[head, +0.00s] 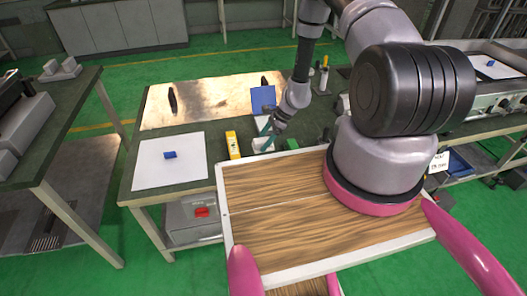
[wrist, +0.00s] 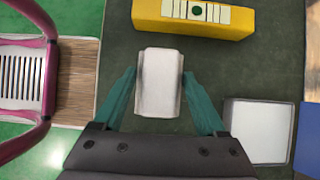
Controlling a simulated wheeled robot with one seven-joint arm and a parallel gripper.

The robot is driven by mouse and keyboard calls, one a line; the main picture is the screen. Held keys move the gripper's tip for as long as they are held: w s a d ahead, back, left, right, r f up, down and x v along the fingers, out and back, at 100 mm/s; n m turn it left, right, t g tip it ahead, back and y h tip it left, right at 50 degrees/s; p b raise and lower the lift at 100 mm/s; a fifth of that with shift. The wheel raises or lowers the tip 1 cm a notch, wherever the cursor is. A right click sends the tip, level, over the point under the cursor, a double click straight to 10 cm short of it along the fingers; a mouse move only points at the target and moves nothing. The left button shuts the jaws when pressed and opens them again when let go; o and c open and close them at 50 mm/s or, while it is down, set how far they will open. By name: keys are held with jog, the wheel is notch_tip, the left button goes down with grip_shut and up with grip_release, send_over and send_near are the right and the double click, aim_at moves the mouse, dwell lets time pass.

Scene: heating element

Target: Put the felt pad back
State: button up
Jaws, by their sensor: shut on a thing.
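A pale grey-white block (wrist: 160,82), which I take to be the felt pad, sits between the teal fingertips of my gripper (wrist: 158,84) in the wrist view. My gripper is shut on its two sides. In the head view my gripper (head: 267,130) points down over the green workbench, just right of a yellow level (head: 233,145). The level also shows in the wrist view (wrist: 195,15), beyond the pad and apart from it. A white square tray (wrist: 258,130) stands to the right of the pad. I cannot tell whether the pad touches the bench.
A white sheet (head: 185,172) with a small blue block (head: 169,155) lies on the left of the bench. A metal plate (head: 210,98) lies at the back, and a blue panel (head: 263,98) stands behind my gripper. Another table (head: 50,130) stands left, across an aisle.

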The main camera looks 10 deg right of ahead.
jog(key=shift+f, duration=2.4)
jog(key=shift+f, duration=0.1)
jog(key=o, duration=1.5)
jog(key=shift+o, duration=0.2)
jog(key=v, duration=1.2)
